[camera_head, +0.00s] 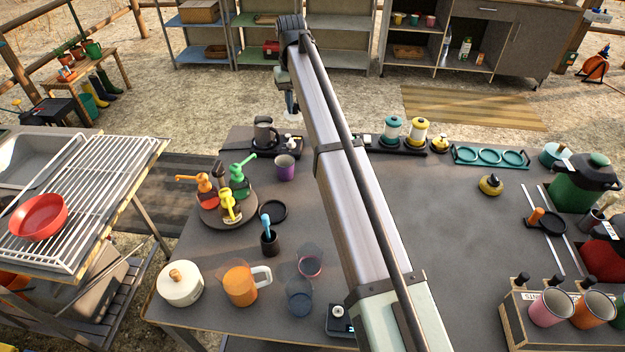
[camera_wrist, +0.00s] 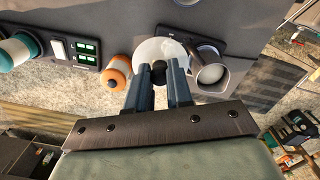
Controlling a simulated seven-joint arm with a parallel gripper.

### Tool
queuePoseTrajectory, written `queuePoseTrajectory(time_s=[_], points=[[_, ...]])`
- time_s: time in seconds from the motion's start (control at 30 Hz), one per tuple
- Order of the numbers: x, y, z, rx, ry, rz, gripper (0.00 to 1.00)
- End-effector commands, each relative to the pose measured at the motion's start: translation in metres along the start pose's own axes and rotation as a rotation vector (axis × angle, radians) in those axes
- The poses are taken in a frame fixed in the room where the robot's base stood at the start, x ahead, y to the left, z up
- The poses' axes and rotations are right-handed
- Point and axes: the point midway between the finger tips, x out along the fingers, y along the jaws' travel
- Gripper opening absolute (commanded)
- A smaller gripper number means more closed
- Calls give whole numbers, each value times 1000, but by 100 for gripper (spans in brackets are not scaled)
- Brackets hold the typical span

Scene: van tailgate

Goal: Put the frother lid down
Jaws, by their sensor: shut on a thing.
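My gripper (camera_wrist: 160,72) is shut on the black knob of the frother lid (camera_wrist: 147,50), a pale round disc, in the wrist view. The lid is partly hidden behind the fingers. Just right of it is an open round grey vessel (camera_wrist: 211,73), apparently the frother jug, on a dark base. In the head view my gripper (camera_head: 291,108) is small at the table's far edge, near a dark jug (camera_head: 265,133) on a black tray. The lid is too small to make out there. I cannot tell whether the lid touches anything.
The table's right middle is fairly clear.

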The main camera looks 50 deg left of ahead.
Motion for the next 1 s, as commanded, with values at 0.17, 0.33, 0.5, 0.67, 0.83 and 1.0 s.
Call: queuePoseTrajectory(time_s=[0.17, 0.33, 0.5, 0.67, 0.83, 1.0], points=[[35, 17, 79, 33, -13, 2, 0], [53, 17, 124, 52, -16, 5, 0], [58, 15, 145, 72, -12, 9, 0], [61, 16, 147, 99, -7, 12, 0], [78, 16, 147, 110, -8, 12, 0], [105, 16, 146, 110, -9, 12, 0]])
